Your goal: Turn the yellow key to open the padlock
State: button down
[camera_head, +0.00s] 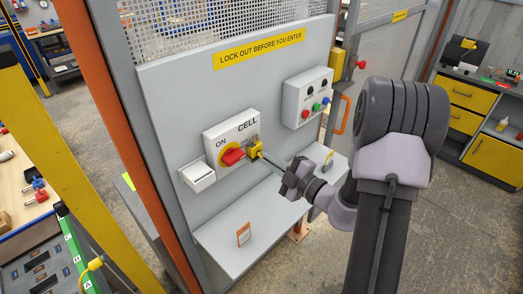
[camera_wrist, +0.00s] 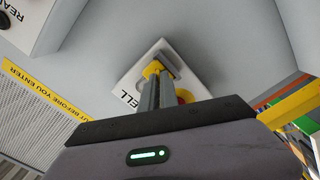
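The yellow padlock (camera_head: 254,151) hangs at the right side of the red switch handle (camera_head: 232,157) on the white CELL box (camera_head: 222,135). My gripper (camera_head: 263,157) reaches in from the right, its long thin fingers ending at the padlock's front. In the wrist view my gripper (camera_wrist: 155,78) has its fingers close together, with yellow at their tips. The yellow padlock (camera_wrist: 153,68) shows there in front of the box (camera_wrist: 135,83). The fingers look shut on the yellow key, but the key is mostly hidden and hard to tell from the padlock.
A grey panel (camera_head: 165,110) carries the box, a yellow warning sign (camera_head: 259,50) and a control box with buttons (camera_head: 307,97). A small white holder (camera_head: 197,175) is at the left. A shelf (camera_head: 215,235) below bears an orange-edged tag (camera_head: 243,234).

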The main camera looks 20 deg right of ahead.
jog(key=shift+m+p, duration=0.8)
jog(key=shift+p, duration=0.25)
jog(key=shift+r+m+p, duration=0.1)
jog(key=shift+m+p, duration=0.3)
jog(key=shift+p, duration=0.3)
jog(key=shift+m+p, duration=0.9)
jog(key=shift+p, duration=0.55)
jog(key=shift+m+p, duration=0.6)
jog(key=shift+p, duration=0.05)
jog(key=shift+m+p, duration=0.3)
jog(key=shift+p, duration=0.2)
jog(key=shift+m+p, duration=1.6)
jog(key=shift+p, duration=0.25)
jog(key=shift+p, duration=0.3)
